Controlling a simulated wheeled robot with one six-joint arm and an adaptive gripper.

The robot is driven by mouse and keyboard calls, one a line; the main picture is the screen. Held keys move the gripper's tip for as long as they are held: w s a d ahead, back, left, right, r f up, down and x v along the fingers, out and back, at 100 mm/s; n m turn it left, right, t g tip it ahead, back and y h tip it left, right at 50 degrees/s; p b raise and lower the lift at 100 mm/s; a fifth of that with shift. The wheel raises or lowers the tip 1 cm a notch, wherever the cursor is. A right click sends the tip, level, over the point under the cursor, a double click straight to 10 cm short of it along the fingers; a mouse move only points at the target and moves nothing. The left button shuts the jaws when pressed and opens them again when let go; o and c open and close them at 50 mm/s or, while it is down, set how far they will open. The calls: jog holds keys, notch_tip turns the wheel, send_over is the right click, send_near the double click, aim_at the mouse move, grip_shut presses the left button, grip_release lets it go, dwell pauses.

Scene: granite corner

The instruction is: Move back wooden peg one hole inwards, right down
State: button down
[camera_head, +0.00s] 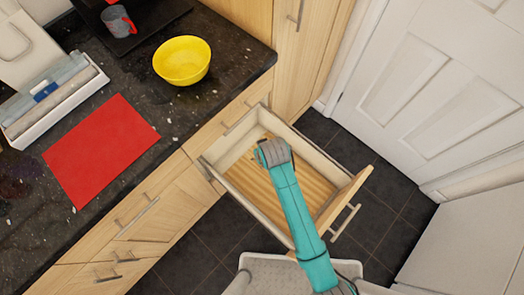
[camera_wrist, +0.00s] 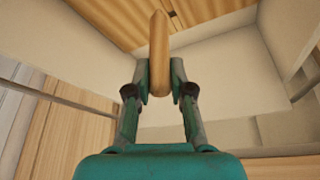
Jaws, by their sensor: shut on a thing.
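My gripper (camera_wrist: 159,78) is shut on the wooden peg (camera_wrist: 159,40), a slim light-wood stick with a rounded end, in the wrist view. The peg stands lengthwise between the two fingers. The open drawer (camera_head: 228,193) has pale walls and a slatted wooden floor (camera_head: 305,191). In the head view my arm reaches into the drawer toward its back end, and my wrist hides the peg and fingertips. In the wrist view small dark holes (camera_wrist: 173,14) show in the wooden floor near the peg's far end. I cannot tell whether the peg is in a hole.
The drawer's front panel (camera_head: 345,203) stands out over the dark tiled floor. The counter to the left holds a yellow bowl (camera_head: 182,61), a red mat (camera_head: 100,150), a grey and red mug (camera_head: 118,20) and a white tray (camera_head: 52,104). A white door (camera_head: 430,90) is at right.

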jog(key=shift+f, duration=2.3)
jog(key=shift+f, duration=1.3)
jog(key=c, duration=0.9)
grip_release()
jog(key=shift+c, duration=0.2)
jog(key=shift+r, duration=0.1)
jog(key=v, duration=1.1)
jog(key=shift+r, duration=0.35)
jog(key=shift+s, duration=0.1)
